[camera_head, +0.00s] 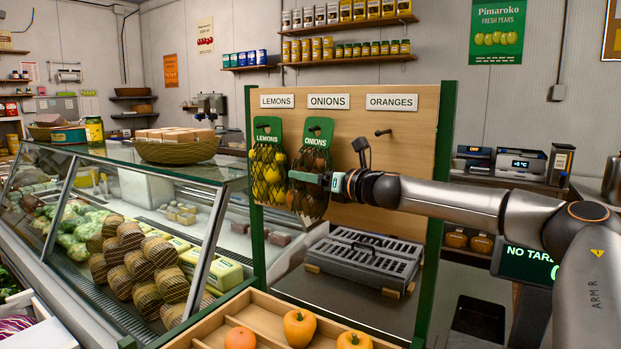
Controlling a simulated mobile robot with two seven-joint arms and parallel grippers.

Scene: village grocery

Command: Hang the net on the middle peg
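The onion net (309,196), a dark mesh bag with a green ONIONS header card (317,132), hangs upright on the board under the ONIONS label (328,101). The middle peg is hidden behind the card, so I cannot see whether the card is on it. My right gripper (318,180) reaches in from the right, its teal fingers at the upper part of the net. I cannot tell whether they grip it. The lemon net (268,176) hangs to the left under LEMONS. The right peg (383,132) under ORANGES is bare. My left gripper is out of view.
The wooden board (410,160) has a green frame. A grey slotted case (365,258) lies on the counter below the nets. An open wooden crate (265,315) with orange produce stands in front. A glass display case (130,160) with several nets fills the left.

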